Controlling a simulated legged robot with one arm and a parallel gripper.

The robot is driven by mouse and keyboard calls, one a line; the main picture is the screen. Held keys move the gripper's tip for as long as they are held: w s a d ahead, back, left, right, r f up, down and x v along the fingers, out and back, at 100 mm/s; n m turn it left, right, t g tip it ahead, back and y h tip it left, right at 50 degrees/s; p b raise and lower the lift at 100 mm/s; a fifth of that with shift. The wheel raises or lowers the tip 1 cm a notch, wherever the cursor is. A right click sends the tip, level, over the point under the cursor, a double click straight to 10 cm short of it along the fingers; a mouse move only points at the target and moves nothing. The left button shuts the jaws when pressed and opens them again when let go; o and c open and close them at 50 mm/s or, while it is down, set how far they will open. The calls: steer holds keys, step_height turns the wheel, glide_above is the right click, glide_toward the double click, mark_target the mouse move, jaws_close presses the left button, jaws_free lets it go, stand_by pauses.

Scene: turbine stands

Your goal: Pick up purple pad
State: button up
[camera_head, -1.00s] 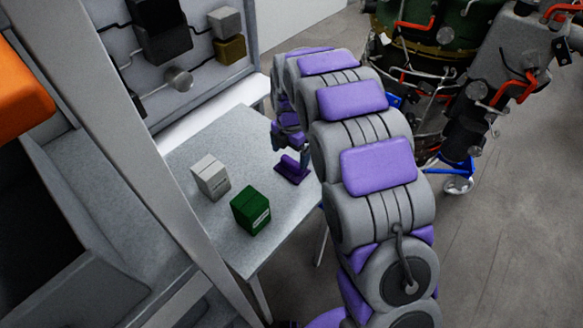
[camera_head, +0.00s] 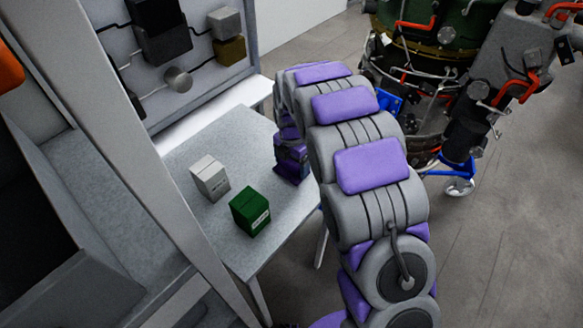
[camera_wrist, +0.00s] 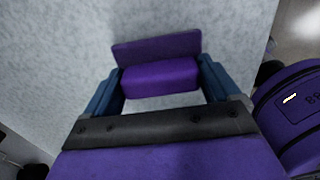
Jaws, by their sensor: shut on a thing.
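The purple pad (camera_wrist: 160,78) is a dark purple block with a flat plate along its far edge. In the wrist view it lies between the two blue-grey fingers of my gripper (camera_wrist: 161,84), which are shut on it. In the head view my gripper (camera_head: 291,165) is low at the right edge of the grey table (camera_head: 240,130). The pad (camera_head: 289,176) shows only partly there, beneath the gripper. I cannot tell whether the pad still touches the table.
A white box (camera_head: 210,178) and a green box (camera_head: 250,212) stand on the table, left of my gripper. A panel with black, grey and yellow blocks rises behind the table. Turbine machinery (camera_head: 440,80) stands at the right. The table's middle is clear.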

mark_target(292, 162)
steer(key=shift+r, duration=0.1)
steer(key=shift+c, duration=0.2)
steer(key=shift+s+r+p, duration=0.1)
steer(key=shift+r+p, duration=0.4)
steer(key=shift+r, duration=1.35)
steer(key=s+d+p, duration=0.1)
steer(key=s+d, duration=0.1)
steer(key=s, duration=0.5)
steer(key=s+d+r, duration=0.1)
steer(key=s+d, duration=0.2)
steer(key=s, duration=0.4)
steer(key=shift+s+d+p, duration=0.35)
steer(key=shift+s+p, duration=0.05)
steer(key=shift+r, duration=0.1)
steer(key=o, duration=0.5)
steer(key=c, duration=0.4)
steer(key=shift+o, duration=0.2)
